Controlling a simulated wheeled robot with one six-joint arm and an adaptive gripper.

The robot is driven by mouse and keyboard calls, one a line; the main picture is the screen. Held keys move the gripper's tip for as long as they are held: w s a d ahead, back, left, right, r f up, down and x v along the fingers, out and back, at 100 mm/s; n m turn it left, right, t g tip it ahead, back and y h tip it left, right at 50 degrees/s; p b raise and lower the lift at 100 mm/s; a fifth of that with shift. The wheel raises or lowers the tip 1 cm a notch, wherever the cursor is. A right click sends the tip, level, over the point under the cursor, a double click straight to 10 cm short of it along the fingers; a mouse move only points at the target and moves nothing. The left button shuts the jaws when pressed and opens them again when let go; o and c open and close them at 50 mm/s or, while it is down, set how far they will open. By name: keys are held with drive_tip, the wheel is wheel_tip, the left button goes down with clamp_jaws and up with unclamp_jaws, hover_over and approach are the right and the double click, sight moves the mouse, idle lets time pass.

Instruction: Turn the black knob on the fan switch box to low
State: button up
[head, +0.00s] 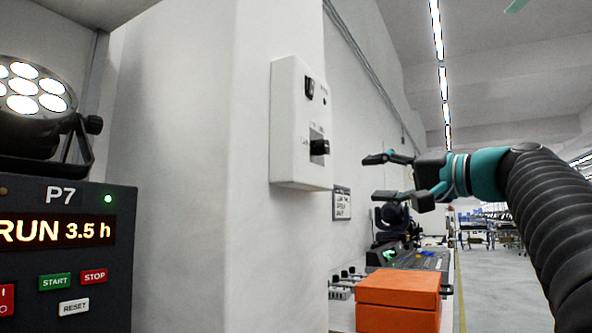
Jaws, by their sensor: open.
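The white fan switch box (290,130) is mounted on the wall pillar in the middle of the head view. Its black knob (319,147) sticks out from a grey plate low on the front. A second black control (309,88) sits higher on the same face. The small lettering around the knob is too fine to read, so its setting cannot be told. My gripper (375,177) is to the right of the box, open and empty, with its fingers pointing left toward the box. It is apart from the knob.
An orange box (398,290) lies on a bench below my gripper, with a stage light (393,220) and a control panel behind it. A dark P7 unit (60,255) with a lit lamp (35,90) on top stands at the left. Open floor lies at the far right.

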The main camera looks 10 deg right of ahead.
sight(327, 147)
wheel_tip(327, 147, up, 5)
drive_tip(key=s+d+n+y, duration=0.1)
drive_tip(key=d+y, duration=0.1)
drive_tip(key=shift+t, duration=0.3)
drive_tip(key=x, duration=0.4)
drive_tip(key=p+x, duration=0.1)
drive_tip(key=x, duration=0.4)
drive_tip(key=p+x, duration=0.1)
drive_tip(key=x, duration=0.3)
drive_tip(key=shift+w+a+f, duration=0.1)
drive_tip(key=shift+a+f, duration=0.1)
drive_tip(key=shift+f, duration=0.05)
clamp_jaws()
